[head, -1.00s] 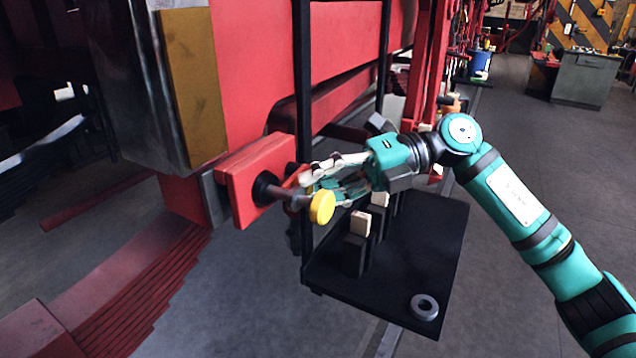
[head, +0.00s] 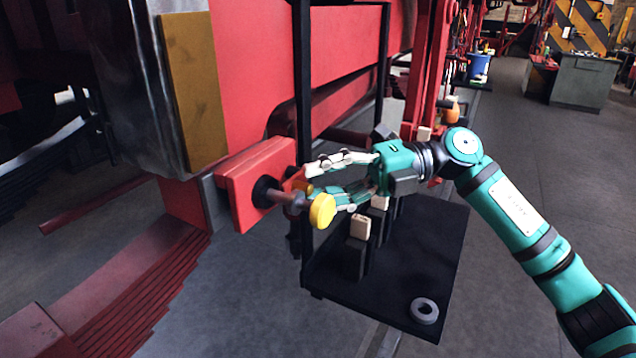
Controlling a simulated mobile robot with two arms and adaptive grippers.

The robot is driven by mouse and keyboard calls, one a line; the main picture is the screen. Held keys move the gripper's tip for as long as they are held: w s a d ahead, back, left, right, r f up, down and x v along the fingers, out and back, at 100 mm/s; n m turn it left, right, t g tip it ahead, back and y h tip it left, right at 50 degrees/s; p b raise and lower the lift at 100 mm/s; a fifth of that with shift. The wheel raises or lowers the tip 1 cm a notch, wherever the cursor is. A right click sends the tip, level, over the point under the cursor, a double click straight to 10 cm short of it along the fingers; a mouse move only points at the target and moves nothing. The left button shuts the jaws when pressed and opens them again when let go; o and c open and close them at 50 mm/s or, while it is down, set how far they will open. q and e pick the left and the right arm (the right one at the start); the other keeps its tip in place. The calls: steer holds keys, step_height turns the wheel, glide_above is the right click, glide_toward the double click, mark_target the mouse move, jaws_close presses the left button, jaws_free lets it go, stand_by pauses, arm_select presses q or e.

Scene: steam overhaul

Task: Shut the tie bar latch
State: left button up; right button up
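A red block (head: 250,175) sticks out from the red frame at left centre. A dark grey shaft (head: 284,196) comes out of its face and ends in a round yellow knob (head: 322,211). A small orange-red piece (head: 296,180) sits by the shaft, partly behind it; I cannot tell for sure which part is the latch. My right gripper (head: 312,182) is open, fingers pointing left, just right of the orange-red piece and above the knob. Its lower finger passes close behind the knob; contact cannot be told. My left gripper is not in view.
A black shelf (head: 400,275) below the gripper bears several dark blocks with pale tops and a grey ring (head: 424,310). A black upright post (head: 303,110) stands just behind the fingertips. The grey floor on the right is free up to a far cabinet (head: 583,82).

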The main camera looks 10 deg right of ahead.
steer(key=w+d+r, duration=0.1)
steer(key=d, duration=1)
steer(key=shift+w, duration=0.25)
steer(key=shift+d+r, duration=0.15)
